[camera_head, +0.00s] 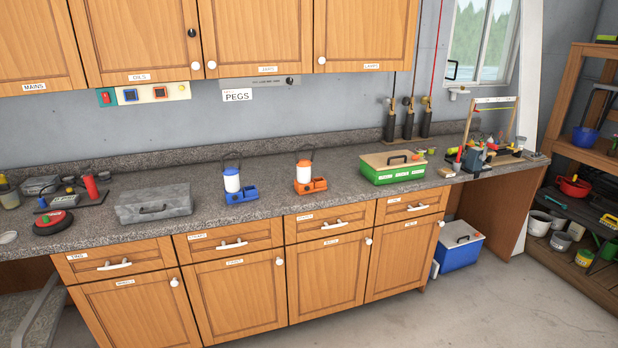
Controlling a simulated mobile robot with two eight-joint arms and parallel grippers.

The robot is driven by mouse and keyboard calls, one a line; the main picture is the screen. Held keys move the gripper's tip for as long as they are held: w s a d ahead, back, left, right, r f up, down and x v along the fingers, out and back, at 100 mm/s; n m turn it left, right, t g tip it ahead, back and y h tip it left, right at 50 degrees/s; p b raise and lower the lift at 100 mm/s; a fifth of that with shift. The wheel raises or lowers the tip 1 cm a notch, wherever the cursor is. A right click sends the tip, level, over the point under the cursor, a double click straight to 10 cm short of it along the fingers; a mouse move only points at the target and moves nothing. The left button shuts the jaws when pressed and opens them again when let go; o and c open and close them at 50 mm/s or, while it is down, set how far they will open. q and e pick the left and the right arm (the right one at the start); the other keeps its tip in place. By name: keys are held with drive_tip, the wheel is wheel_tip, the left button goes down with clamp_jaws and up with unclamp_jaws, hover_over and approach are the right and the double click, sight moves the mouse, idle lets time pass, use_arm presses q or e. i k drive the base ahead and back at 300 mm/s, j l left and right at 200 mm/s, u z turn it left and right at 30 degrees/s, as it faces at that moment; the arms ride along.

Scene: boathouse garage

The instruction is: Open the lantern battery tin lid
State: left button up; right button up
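Two lidded boxes stand on the speckled grey counter (330,192). At the left is a grey metal tin (155,202) with a dark handle on its front; its lid looks shut. At the right is a green box (393,174) with a tan lid (392,158), a dark handle on top and small labels on its front; it also looks shut. I cannot tell from a label which one is the lantern battery tin. A blue lantern (232,180) and an orange lantern (304,172) stand between them on matching bases. Neither of my grippers is in view.
A red and black round item (52,221) and small tools lie left of the grey tin. Rods (409,122) and a cluttered tool rack (476,155) stand at the right. Wooden wall cabinets (250,40) hang above. A blue cooler (459,246) sits on the floor.

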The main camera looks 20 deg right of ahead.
sight(152, 200)
drive_tip(key=i+j, duration=0.35)
drive_tip(key=i, duration=0.15)
drive_tip(key=i+j, duration=0.3)
drive_tip(key=i, duration=0.2)
drive_tip(key=i+j, duration=0.35)
drive_tip(key=i, duration=0.15)
drive_tip(key=i+j, duration=0.3)
drive_tip(key=i, duration=0.2)
